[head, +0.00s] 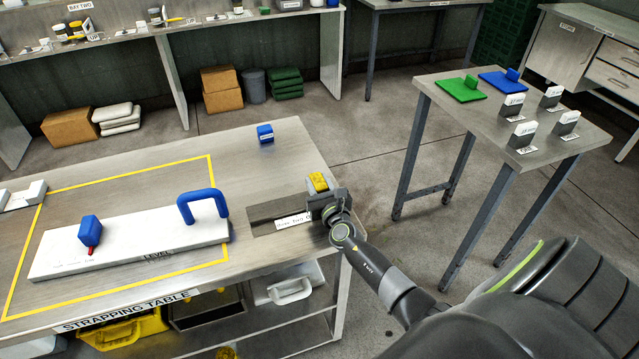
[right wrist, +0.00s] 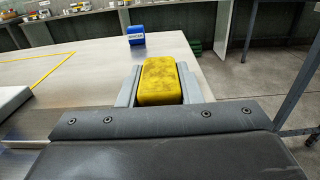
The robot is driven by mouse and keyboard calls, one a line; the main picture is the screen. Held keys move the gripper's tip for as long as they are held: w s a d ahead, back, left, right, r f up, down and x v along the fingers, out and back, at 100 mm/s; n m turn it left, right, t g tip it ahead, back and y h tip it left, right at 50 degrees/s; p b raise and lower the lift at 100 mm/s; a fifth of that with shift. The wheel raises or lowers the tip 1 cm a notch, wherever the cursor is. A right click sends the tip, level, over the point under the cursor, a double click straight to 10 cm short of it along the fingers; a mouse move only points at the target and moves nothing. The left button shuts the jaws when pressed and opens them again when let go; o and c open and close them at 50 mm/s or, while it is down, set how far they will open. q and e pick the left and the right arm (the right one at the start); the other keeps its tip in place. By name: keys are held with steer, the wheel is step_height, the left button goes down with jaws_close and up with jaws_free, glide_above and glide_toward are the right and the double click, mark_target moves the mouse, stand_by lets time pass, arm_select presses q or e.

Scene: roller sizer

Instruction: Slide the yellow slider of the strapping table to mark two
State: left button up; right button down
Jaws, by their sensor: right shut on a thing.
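The yellow slider (head: 318,182) is at the right part of the strapping table (head: 150,165), at the right end of a dark recessed slot (head: 262,212). My right gripper (head: 322,190) is shut on the yellow slider, which also shows between its fingers in the right wrist view (right wrist: 160,82). A white label (head: 293,221) lies along the slot beside the gripper; its marks are too small to read and partly hidden by my gripper. My left gripper is not in view.
On the table, a white level board (head: 130,240) carries a blue block (head: 90,231) and a blue handle (head: 202,203). A small blue block (head: 265,134) stands behind the slot. A separate table (head: 520,110) stands to the right, with floor between.

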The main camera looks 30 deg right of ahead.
steer(key=a, duration=0.2)
steer(key=w+a, duration=0.1)
steer(key=a, duration=0.4)
steer(key=shift+w+a, duration=0.3)
steer(key=shift+w, duration=0.1)
steer(key=c, duration=1)
jaws_free()
steer(key=shift+s+a, duration=0.1)
steer(key=shift+s, duration=0.4)
steer(key=shift+b+v, duration=1.05)
steer(key=shift+v, duration=7.15)
